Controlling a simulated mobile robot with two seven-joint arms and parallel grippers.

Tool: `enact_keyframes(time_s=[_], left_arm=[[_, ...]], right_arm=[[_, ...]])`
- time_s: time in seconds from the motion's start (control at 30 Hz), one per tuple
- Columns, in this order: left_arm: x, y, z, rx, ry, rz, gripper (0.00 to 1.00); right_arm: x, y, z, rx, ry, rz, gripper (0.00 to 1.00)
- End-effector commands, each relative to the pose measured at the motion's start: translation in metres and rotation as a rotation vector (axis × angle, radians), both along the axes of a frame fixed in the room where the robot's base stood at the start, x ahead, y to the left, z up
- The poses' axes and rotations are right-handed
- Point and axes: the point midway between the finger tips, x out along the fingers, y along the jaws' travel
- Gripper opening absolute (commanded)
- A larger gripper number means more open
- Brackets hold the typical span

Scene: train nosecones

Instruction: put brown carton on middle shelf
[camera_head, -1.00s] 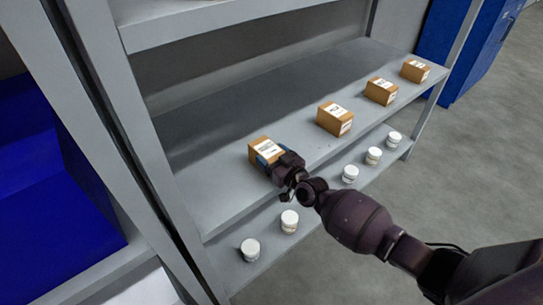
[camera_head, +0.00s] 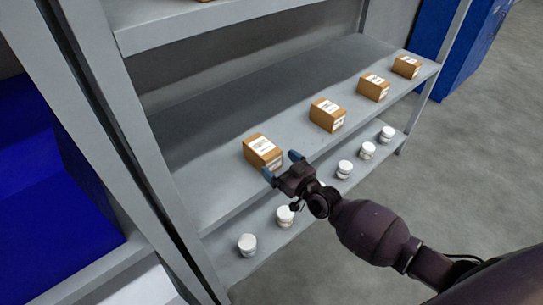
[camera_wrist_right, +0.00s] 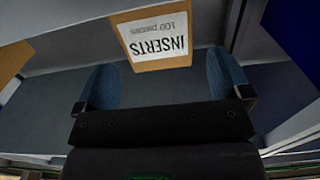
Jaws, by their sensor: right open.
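A brown carton (camera_head: 262,151) with a white label stands on the middle shelf (camera_head: 215,185), nearest the left end of a row of similar cartons. My right gripper (camera_head: 283,168) is open and empty just in front of this carton, with its blue fingertips apart. In the right wrist view the carton (camera_wrist_right: 155,58) with an "INSERTS" label lies ahead, beyond and between the open blue fingers (camera_wrist_right: 161,87), clear of them. My left gripper is in neither view.
More brown cartons (camera_head: 327,114) stand in a row to the right on the same shelf. White jars (camera_head: 285,216) line the lower shelf. An upright post (camera_head: 120,130) bounds the shelf at left. A blue cabinet (camera_head: 475,55) stands at the back right.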

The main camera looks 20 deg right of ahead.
Motion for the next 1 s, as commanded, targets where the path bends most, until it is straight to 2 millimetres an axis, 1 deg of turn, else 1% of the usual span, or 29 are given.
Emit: enact_keyframes(time_s=[0.03,0.1,0.3,0.43,0.63,0.7,0.77,0.87,1.0], left_arm=[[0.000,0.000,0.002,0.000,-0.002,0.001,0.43],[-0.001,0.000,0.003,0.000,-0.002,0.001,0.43],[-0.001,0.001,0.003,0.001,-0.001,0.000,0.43],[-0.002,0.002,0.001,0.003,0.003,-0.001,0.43],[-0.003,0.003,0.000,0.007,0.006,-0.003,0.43],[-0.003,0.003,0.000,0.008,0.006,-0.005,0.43],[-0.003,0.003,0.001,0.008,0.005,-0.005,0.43],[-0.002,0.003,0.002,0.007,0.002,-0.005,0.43],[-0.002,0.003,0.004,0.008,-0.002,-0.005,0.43]], right_arm=[[-0.009,-0.004,0.002,-0.001,-0.001,-0.001,0.96],[-0.020,-0.007,0.002,-0.002,-0.002,0.000,0.96],[-0.043,-0.016,0.000,-0.001,0.000,0.000,0.96],[-0.050,-0.018,0.000,-0.001,0.000,0.000,0.96],[-0.053,-0.018,-0.001,0.000,0.002,0.001,0.96],[-0.060,-0.015,-0.005,0.000,0.017,0.003,0.96],[-0.073,-0.012,-0.012,-0.003,0.040,0.005,0.96],[-0.104,-0.004,-0.026,-0.012,0.103,0.004,0.96],[-0.161,0.000,-0.047,-0.044,0.222,-0.023,0.96]])
